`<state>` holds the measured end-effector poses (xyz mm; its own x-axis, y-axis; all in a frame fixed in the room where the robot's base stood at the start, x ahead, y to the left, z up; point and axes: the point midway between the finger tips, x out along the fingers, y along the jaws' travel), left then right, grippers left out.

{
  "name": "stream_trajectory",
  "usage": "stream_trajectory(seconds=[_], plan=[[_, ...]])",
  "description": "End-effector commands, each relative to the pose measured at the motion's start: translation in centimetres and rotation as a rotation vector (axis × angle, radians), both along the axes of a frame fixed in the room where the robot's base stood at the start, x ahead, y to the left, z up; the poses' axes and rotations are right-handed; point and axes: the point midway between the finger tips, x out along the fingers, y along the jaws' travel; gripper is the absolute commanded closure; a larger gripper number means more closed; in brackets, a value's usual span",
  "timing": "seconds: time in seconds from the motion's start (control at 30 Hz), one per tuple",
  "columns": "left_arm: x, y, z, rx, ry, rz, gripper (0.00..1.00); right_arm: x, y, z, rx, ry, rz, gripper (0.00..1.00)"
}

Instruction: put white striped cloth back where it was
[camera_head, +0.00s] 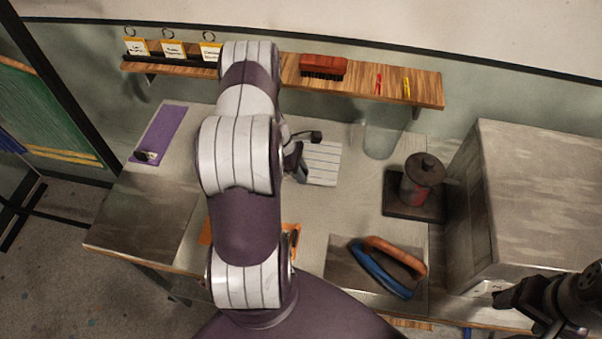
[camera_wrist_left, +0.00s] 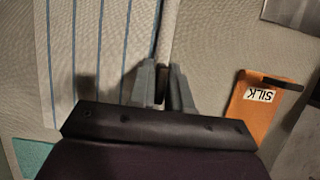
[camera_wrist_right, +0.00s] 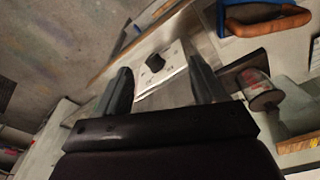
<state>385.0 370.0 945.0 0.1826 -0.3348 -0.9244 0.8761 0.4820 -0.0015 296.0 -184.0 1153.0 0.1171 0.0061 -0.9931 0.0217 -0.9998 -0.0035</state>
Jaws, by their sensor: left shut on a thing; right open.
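The white striped cloth (camera_head: 323,165) lies on the grey table in the head view, right of my left arm. In the left wrist view the cloth (camera_wrist_left: 105,45) is pale with blue-grey stripes. My left gripper (camera_wrist_left: 162,90) is shut on a raised edge at the cloth's right side. In the head view my left gripper (camera_head: 302,158) is at the cloth's left side, partly hidden by the arm. My right gripper (camera_head: 515,297) is open and empty at the lower right, by a white plate with a dark knob (camera_wrist_right: 155,63).
An orange card marked SILK (camera_wrist_left: 250,110) lies near the left gripper. A purple mat (camera_head: 163,130) is at the left. A large grey box (camera_head: 540,200) blocks the right.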

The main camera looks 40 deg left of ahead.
Motion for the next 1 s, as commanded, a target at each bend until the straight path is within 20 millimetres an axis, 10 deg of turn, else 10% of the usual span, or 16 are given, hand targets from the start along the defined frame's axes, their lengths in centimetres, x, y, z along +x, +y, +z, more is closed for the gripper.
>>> stream_trajectory(seconds=[0.47,0.5,0.57,1.0], plan=[[0.0,0.0,-2.7,0.0,-0.001,0.0,1.0,0.0,0.0,0.0,0.0,0.0,0.0,0.31],[0.0,0.0,-2.5,0.0,-0.001,0.0,0.72,0.0,0.0,0.2,0.0,0.0,0.0,0.31],[0.0,0.0,-2.5,0.0,-0.001,0.0,0.56,0.0,0.0,0.2,0.0,0.0,0.0,0.31],[-0.3,0.9,-0.4,0.004,-0.005,0.003,0.56,0.0,0.0,-0.3,0.0,0.0,0.0,0.31]])
